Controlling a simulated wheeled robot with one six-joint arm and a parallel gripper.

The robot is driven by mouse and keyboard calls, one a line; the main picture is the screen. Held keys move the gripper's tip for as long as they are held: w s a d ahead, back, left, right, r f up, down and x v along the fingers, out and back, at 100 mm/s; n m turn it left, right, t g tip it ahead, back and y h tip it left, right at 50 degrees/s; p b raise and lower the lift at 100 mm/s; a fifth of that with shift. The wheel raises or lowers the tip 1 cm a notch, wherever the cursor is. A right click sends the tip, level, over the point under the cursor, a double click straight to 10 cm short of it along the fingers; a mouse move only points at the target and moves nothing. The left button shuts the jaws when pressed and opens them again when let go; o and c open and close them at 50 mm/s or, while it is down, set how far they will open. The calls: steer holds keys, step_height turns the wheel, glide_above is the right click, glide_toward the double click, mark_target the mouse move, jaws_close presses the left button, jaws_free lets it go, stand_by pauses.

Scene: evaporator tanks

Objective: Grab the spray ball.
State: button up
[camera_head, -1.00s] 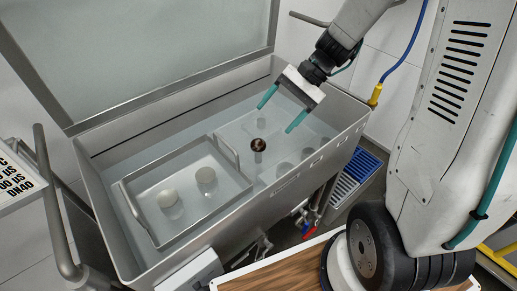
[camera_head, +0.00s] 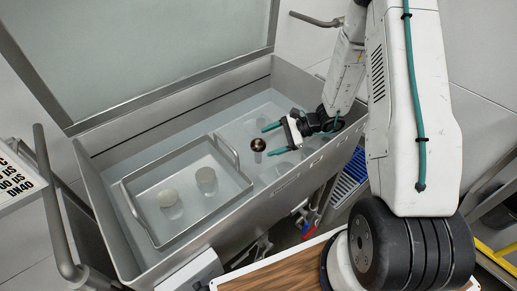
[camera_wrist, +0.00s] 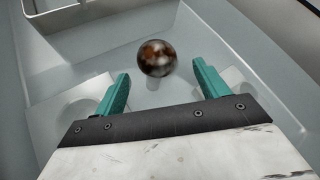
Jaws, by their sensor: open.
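The spray ball is a small shiny dark-brown sphere (camera_head: 258,145) inside the open metal tank, to the right of the tray. In the wrist view the ball (camera_wrist: 157,58) is just beyond the fingertips, roughly centred between them. My gripper (camera_head: 268,141) has two teal fingers and comes in from the right, low inside the tank. Its fingers are open and nothing is between them. In the wrist view the fingertips (camera_wrist: 160,70) are spread wider than the ball. A short pale stem shows below the ball.
A metal tray (camera_head: 150,232) with handles stands in the tank, holding two pale round-topped pieces (camera_head: 206,176). The tank's front wall (camera_head: 300,175) runs under my arm. The raised lid (camera_head: 140,60) stands at the back. Pale round fittings lie on the tank floor near the fingers.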

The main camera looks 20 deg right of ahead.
mark_target(254, 147)
steer(key=x, duration=0.6)
steer(key=shift+s+a+r, duration=0.2)
steer(key=shift+a+r, duration=0.05)
steer(key=shift+w+a+f, duration=0.15)
steer(key=shift+a+f, duration=0.1)
steer(key=shift+a, duration=0.1)
steer(key=c, duration=1.2)
